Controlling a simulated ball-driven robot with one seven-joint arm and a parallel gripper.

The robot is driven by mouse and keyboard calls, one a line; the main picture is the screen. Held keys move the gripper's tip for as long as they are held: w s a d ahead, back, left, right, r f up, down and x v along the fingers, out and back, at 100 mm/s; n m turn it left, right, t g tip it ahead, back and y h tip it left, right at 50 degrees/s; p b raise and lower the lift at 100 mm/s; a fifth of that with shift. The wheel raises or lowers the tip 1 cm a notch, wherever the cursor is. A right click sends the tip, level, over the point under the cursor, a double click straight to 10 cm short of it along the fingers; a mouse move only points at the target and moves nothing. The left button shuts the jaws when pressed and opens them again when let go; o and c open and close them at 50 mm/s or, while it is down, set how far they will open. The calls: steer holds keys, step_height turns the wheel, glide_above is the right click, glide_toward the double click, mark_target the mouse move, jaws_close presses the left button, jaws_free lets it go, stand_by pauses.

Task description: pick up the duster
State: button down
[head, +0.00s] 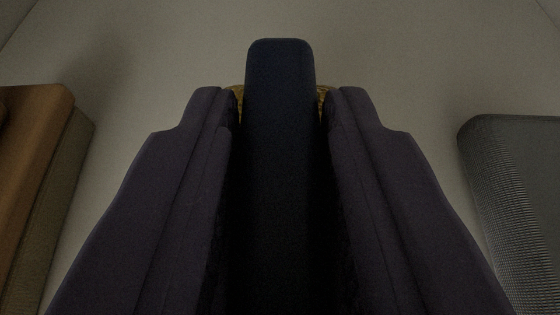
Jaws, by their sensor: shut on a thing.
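The duster (280,140) shows as a long, dark navy bar with a rounded far end, in the middle of the head view. My gripper (280,97) has its two dark purple fingers on either side of it and is shut on it. The bar's far end sticks out past the fingertips. Small gold-coloured patches show at both sides of the bar by the fingertips; I cannot tell what they belong to. The near part of the bar is in deep shadow, and its underside is hidden.
A brown, wood-coloured block (35,150) lies at the left edge, cut off by the frame. A grey, fine-textured object with a rounded corner (515,190) is at the right edge. The pale surface (400,60) beyond the fingertips is clear.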

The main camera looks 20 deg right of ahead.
mark_target(279, 207)
steer(key=shift+r, duration=0.4)
steer(key=shift+s+a+r, duration=0.1)
steer(key=shift+s+r, duration=0.1)
steer(key=shift+r, duration=0.45)
steer(key=shift+s+a+r, duration=0.1)
steer(key=shift+s+r, duration=0.05)
steer(key=shift+r, duration=0.45)
steer(key=s+a+b, duration=0.2)
steer(key=s+b, duration=0.1)
steer(key=s, duration=0.5)
steer(key=s+a+b, duration=0.3)
steer(key=s+b, duration=0.1)
steer(key=s, duration=0.4)
steer(key=shift+s, duration=0.25)
